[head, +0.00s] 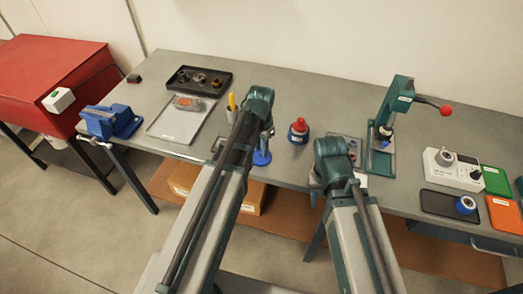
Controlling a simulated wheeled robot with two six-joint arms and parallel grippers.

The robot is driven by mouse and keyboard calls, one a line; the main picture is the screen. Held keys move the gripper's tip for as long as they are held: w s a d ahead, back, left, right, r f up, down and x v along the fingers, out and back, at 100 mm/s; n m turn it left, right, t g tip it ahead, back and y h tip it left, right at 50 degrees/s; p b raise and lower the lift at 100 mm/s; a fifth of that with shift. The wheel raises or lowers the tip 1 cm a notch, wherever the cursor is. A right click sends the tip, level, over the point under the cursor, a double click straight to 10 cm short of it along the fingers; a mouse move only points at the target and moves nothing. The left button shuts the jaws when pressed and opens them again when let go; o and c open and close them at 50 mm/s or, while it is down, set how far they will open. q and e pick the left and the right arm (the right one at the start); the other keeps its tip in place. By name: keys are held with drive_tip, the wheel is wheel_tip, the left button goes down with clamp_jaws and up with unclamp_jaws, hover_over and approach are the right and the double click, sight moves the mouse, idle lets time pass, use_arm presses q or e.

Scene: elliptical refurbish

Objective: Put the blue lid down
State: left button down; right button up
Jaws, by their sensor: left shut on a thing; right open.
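My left gripper (266,132) points down over the front middle of the grey workbench, beside my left arm's dark green wrist. It is shut, and a blue piece (262,157), which I take for the blue lid, shows just below its fingers. The grip is small and partly hidden, and I cannot tell whether the blue piece touches the bench. My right gripper (350,187) is open near the front edge of the bench, largely hidden by its own wrist.
A red-topped blue bottle (299,131) stands between my wrists. A green press (387,120) stands to the right, and a dark pad (440,205) carries a blue-and-white roll (465,204). At left are a blue vice (110,122), a grey tray (172,132) and a black tray (183,78). The bench's back middle is clear.

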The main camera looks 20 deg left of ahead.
use_arm(q)
drive_tip(key=shift+f, duration=0.1)
drive_tip(key=shift+f, duration=0.15)
drive_tip(key=c, duration=0.7)
unclamp_jaws()
wheel_tip(320, 180, up, 13)
drive_tip(key=p, duration=1.2)
drive_tip(key=shift+n+y, duration=0.5)
drive_tip(key=shift+y, duration=0.1)
drive_tip(key=s+d, duration=0.3)
drive_tip(key=s, duration=0.1)
drive_tip(key=s+d, duration=0.4)
drive_tip(key=s, duration=0.1)
drive_tip(key=s+d, duration=0.3)
drive_tip(key=s, duration=0.2)
drive_tip(key=shift+s+d+f, duration=0.15)
drive_tip(key=shift+s+d, duration=0.05)
drive_tip(key=shift+d, duration=0.05)
drive_tip(key=shift+f, duration=0.15)
